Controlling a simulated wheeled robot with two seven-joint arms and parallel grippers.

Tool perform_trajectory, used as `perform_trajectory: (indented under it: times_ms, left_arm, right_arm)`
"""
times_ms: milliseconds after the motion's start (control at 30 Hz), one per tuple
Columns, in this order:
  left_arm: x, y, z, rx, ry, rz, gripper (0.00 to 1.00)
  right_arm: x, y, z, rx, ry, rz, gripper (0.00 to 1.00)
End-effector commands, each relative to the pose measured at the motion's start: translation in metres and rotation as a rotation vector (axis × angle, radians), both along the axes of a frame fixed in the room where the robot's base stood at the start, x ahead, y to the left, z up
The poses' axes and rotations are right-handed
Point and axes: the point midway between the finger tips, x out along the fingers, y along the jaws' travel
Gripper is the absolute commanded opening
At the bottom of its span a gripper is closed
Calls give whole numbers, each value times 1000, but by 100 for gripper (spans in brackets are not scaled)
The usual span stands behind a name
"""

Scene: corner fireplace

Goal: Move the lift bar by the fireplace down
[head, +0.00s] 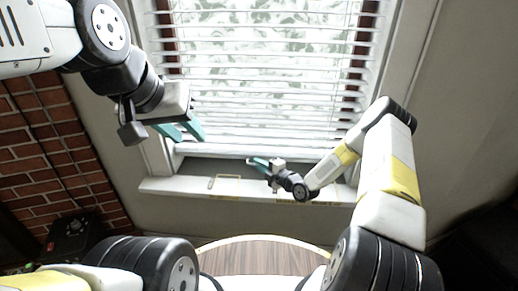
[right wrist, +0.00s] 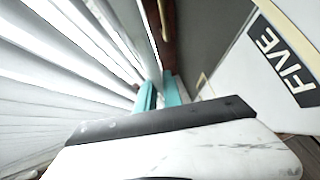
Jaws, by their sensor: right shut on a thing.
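The lift bar (head: 232,149) is the white bottom rail of the window blind, hanging level a little above the sill in the head view. My right gripper (head: 259,162) is at this rail, right of its middle, and is shut on it. The teal fingers also show in the right wrist view (right wrist: 159,94), close beside the white slats; the exact contact is hard to see. My left gripper (head: 188,131) is open and empty, with its teal fingers apart, in front of the blind's lower left side.
The white window sill (head: 165,186) runs below the blind, with a dark gap between. Upper slats (head: 270,50) hang over the window. A brick fireplace wall (head: 40,140) stands at the left. A round wood-topped surface (head: 265,255) is at the bottom.

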Motion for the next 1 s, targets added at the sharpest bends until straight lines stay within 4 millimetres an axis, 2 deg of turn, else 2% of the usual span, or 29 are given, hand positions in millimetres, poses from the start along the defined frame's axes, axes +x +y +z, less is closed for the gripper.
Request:
perform_trajectory:
  times_ms: [33, 133, 433, 467, 567, 867, 1000]
  left_arm:
    - [0, 0, 0, 0, 0, 0, 36]
    - [0, 0, 0, 0, 0, 0, 36]
    - [0, 0, 0, 0, 0, 0, 36]
    - [0, 0, 0, 0, 0, 0, 36]
    - [0, 0, 0, 0, 0, 0, 36]
    - [0, 0, 0, 0, 0, 0, 36]
    - [0, 0, 0, 0, 0, 0, 36]
  right_arm:
    - [0, 0, -11, -2, 3, -3, 0]
    - [0, -1, -21, -2, 1, -2, 0]
    - [-1, -1, -23, -2, 1, -1, 0]
    - [0, -1, -23, -2, 1, -1, 15]
    - [0, -1, -22, -2, 1, -1, 32]
    - [-1, -1, -22, -2, -1, 0, 32]
    - [-9, -9, -20, -3, 0, 0, 32]
